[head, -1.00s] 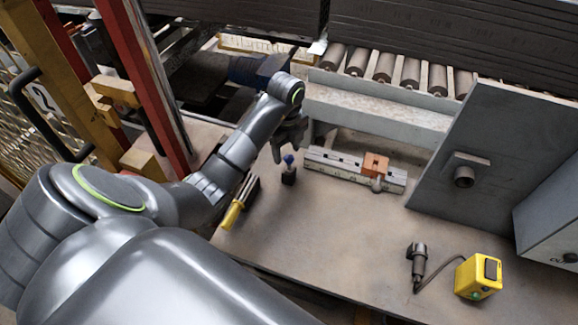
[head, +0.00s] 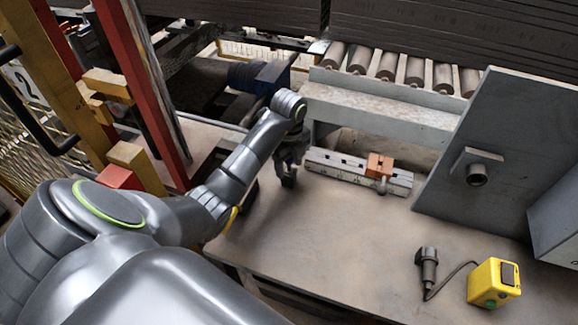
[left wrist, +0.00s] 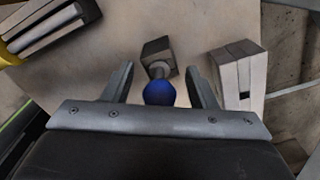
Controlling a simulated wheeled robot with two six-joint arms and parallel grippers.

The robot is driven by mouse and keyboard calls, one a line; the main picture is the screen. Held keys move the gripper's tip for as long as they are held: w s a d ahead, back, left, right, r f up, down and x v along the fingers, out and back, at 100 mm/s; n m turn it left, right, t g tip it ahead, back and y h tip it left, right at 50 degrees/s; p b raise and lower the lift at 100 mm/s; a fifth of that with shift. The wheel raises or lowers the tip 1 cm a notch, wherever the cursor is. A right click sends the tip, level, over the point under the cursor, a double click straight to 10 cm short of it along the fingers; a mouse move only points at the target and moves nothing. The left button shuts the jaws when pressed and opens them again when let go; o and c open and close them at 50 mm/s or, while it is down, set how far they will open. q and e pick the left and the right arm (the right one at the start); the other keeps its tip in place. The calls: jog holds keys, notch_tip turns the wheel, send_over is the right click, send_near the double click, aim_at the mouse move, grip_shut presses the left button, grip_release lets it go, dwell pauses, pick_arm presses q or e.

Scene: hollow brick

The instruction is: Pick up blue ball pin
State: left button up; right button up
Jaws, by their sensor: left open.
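The blue ball pin shows in the left wrist view as a round blue ball (left wrist: 159,92) on a short grey stem, with a dark square block (left wrist: 158,54) at its far end. The ball lies between the two fingers of my left gripper (left wrist: 160,84), which are open on either side of it. In the head view my left gripper (head: 288,158) is over the dark block (head: 289,180), and it hides the blue ball there. I cannot tell whether a finger touches the ball. My right gripper is not in view.
A grey rail with an orange block (head: 379,166) lies right of my gripper, close by in the left wrist view (left wrist: 238,75). A yellow-handled item (left wrist: 12,55) is at upper left there. A yellow box (head: 494,283) with a cabled tool stands at the table's right; mid-table is clear.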

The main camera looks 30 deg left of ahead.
pick_arm(q)
jog(key=shift+c, duration=0.4)
grip_shut()
